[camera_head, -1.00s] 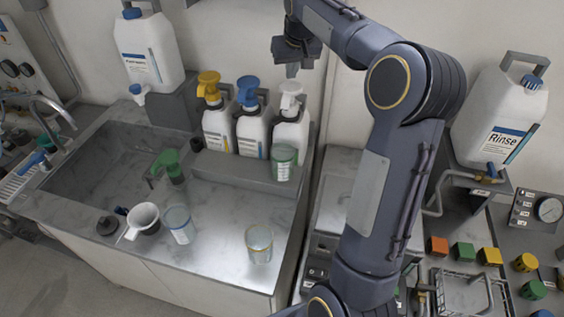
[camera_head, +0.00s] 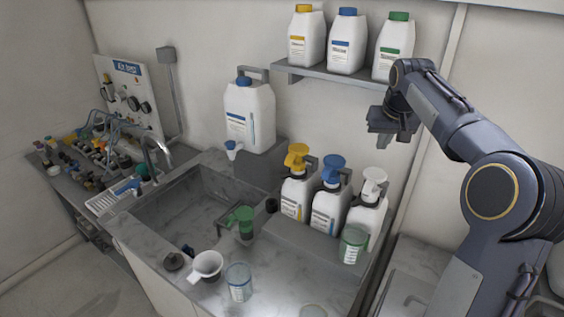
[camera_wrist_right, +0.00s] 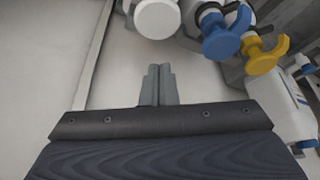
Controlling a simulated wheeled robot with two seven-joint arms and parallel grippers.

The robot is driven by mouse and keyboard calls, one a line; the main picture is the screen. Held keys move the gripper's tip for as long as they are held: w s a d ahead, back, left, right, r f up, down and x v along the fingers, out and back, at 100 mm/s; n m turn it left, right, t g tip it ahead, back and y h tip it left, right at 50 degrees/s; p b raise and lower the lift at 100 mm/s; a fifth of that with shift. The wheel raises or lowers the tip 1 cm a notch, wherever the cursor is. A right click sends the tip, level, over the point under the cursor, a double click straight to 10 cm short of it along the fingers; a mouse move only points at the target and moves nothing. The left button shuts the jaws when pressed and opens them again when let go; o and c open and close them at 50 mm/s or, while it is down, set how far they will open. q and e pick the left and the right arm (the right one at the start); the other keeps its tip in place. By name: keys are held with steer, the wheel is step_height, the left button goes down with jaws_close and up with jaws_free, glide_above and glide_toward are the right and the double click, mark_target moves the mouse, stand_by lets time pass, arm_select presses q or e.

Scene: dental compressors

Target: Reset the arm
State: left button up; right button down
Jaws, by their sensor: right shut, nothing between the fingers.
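My right arm comes in from the right in the head view, raised and bent. Its gripper (camera_head: 382,138) points down in front of the wall, above and beside the white-topped pump bottle. In the right wrist view the two fingers of the gripper (camera_wrist_right: 158,85) lie together with nothing between them. My left gripper is not in view.
Pump bottles with yellow (camera_head: 298,160), blue (camera_head: 332,170) and white (camera_head: 373,184) tops stand on a ledge behind the sink counter. A shelf (camera_head: 335,80) with three capped bottles hangs above.

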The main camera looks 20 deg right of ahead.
steer(key=shift+s+a, duration=0.1)
steer(key=s+a+f+n+t+y+b, duration=0.1)
steer(key=s+a+f+n+y+b, duration=0.2)
steer(key=s+a, duration=1.1)
steer(key=s+a+f+y, duration=0.1)
steer(key=s+a+f, duration=0.4)
steer(key=s+f, duration=0.2)
steer(key=s+a+f+y+b, duration=0.1)
steer(key=s+a+f, duration=0.4)
steer(key=s+f, duration=0.2)
steer(key=shift+s+a, duration=0.4)
steer(key=shift+s, duration=0.75)
steer(key=shift+f, duration=0.1)
